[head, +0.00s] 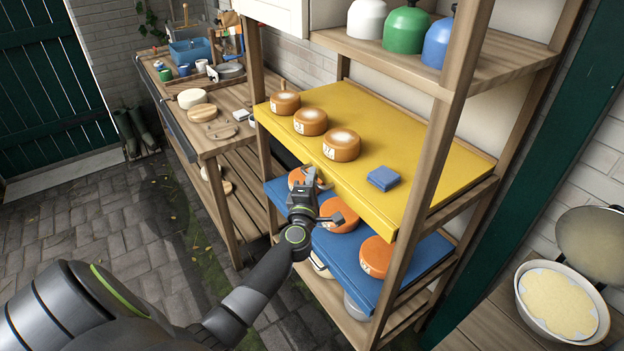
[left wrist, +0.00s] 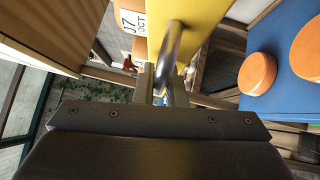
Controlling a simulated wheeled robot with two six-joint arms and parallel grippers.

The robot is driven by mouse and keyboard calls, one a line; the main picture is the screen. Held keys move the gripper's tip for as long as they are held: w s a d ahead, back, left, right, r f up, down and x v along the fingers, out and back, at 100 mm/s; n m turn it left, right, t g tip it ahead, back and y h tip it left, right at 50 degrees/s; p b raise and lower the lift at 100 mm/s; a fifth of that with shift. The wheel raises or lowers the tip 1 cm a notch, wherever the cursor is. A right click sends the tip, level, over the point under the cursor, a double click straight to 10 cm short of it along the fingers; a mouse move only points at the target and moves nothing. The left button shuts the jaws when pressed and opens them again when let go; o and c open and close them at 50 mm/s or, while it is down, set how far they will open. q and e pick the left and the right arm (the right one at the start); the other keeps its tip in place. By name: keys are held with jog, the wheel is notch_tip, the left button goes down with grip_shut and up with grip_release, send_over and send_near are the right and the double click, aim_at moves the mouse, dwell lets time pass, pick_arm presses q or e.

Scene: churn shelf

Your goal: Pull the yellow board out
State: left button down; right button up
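The yellow board (head: 400,160) lies on the middle shelf of the wooden rack. Three orange cheese wheels (head: 341,144) stand in a row along it, and a small blue block (head: 383,178) lies near its right end. My left gripper (head: 310,178) is at the board's front edge. In the left wrist view a curved metal handle (left wrist: 172,45) runs down between my close-set fingers (left wrist: 161,88), which look shut on it. The yellow board (left wrist: 200,25) shows behind the handle, beside a cheese marked "J7 OCT" (left wrist: 132,20). My right gripper is out of view.
A blue board (head: 345,255) with orange cheeses sits one shelf below, close under my gripper. A rack post (head: 425,170) stands in front of the yellow board's right part. Paved floor (head: 130,215) lies open to the left.

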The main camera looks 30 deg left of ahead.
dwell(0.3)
pick_arm(q)
jog(key=s+a+p, duration=0.1)
jog(key=s+a, duration=0.3)
jog(key=s, duration=0.7)
jog(key=s+a+p, duration=0.1)
jog(key=s+a, duration=0.4)
jog(key=s, duration=0.6)
jog(key=shift+s+f, duration=0.1)
jog(key=c, duration=1.8)
grip_release()
jog(key=shift+o, duration=0.2)
